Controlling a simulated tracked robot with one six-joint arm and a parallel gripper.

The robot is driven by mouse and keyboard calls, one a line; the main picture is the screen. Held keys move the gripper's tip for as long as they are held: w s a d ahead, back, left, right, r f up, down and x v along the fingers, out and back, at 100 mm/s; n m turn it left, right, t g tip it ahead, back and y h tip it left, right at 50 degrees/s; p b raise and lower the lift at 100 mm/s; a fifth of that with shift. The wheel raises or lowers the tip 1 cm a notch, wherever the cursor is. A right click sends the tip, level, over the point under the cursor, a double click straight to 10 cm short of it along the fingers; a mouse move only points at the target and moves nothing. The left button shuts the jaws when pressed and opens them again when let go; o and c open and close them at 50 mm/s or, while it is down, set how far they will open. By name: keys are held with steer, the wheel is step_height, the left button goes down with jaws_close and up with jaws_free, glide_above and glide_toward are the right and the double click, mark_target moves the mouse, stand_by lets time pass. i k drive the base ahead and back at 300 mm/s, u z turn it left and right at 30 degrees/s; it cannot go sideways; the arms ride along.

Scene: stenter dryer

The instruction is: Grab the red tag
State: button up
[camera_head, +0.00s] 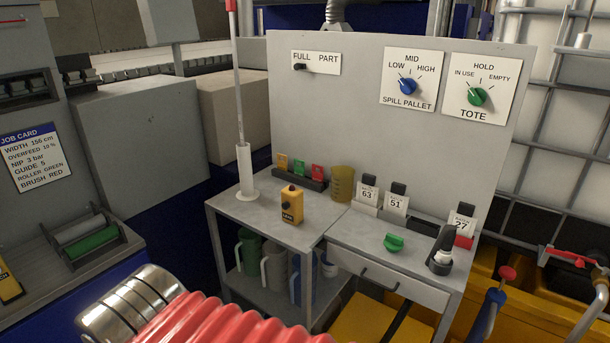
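The red tag (299,168) stands upright in a small dark rack (312,184) at the back left of the grey bench, against the upright panel. My gripper is not in view.
A yellow handheld device (291,205) stands in front of the rack. An amber beaker (341,184) is right of it. A pole in a white holder (245,172) rises at left. Numbered cards, a green knob (394,242) and a black-and-white item (441,252) occupy the right side.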

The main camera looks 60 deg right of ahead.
mark_target(318, 177)
steer(key=z, duration=0.25)
steer(key=i, duration=0.9)
steer(key=z, duration=0.35)
